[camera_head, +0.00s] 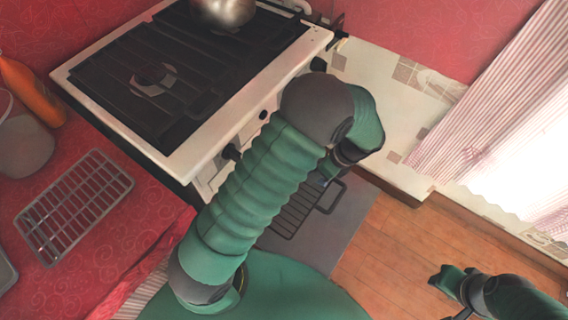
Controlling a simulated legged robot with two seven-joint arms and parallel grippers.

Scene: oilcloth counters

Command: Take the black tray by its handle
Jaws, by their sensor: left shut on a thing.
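The black tray (289,217) is a dark wire rack with a looped end, low in front of the stove, over a flat grey panel. My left arm crosses the middle of the view and covers the tray's left part. My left gripper (326,179) is at the tray's upper right end, shut on its handle; the forearm and wrist partly hide the grip. My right gripper (452,296) is at the lower right, over the wooden floor and apart from the tray. Its jaws are too small and dark to tell whether they are open.
A white stove (230,130) with black grates stands behind my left arm, a metal pot (224,12) on it. A grey wire rack (74,205), an orange bottle (32,92) and a clear container (22,142) are on the red left counter. The wooden floor (385,245) is clear.

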